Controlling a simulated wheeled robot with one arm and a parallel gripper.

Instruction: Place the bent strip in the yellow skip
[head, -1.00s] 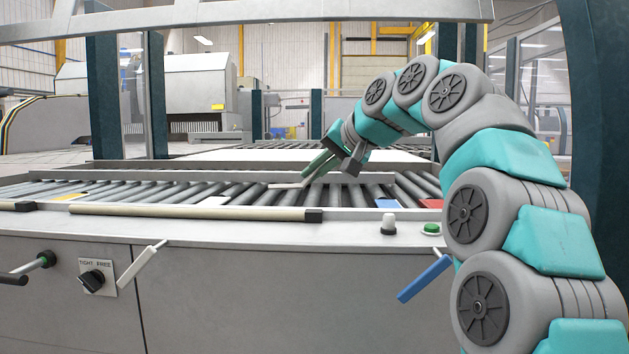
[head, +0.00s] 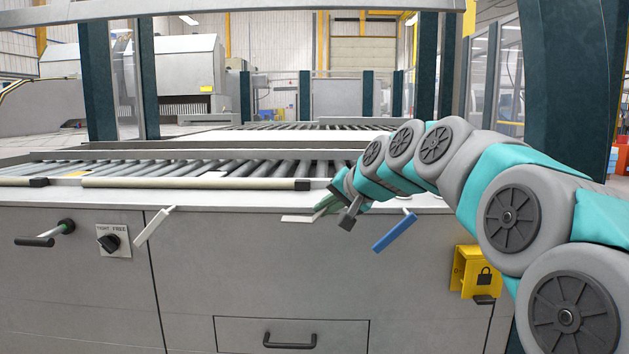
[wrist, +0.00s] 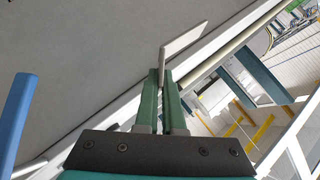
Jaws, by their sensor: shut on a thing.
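The bent strip (head: 298,218) is a small pale grey piece that juts out to the left of my gripper (head: 318,208) in the head view. In the wrist view, the strip (wrist: 186,38) sticks out beyond the tips of my gripper (wrist: 166,72), with its far part angled up to the right. The two green fingers are shut on its near end. The gripper hangs in front of the machine's front edge, near the top of the grey front panel. The yellow skip is not in view.
The roller bed (head: 200,168) lies behind the front edge. A pale bar (head: 190,184) runs along that edge. A white lever (head: 154,226), a blue lever (head: 394,232) and a yellow box with a padlock sign (head: 475,271) stand out from the front panel.

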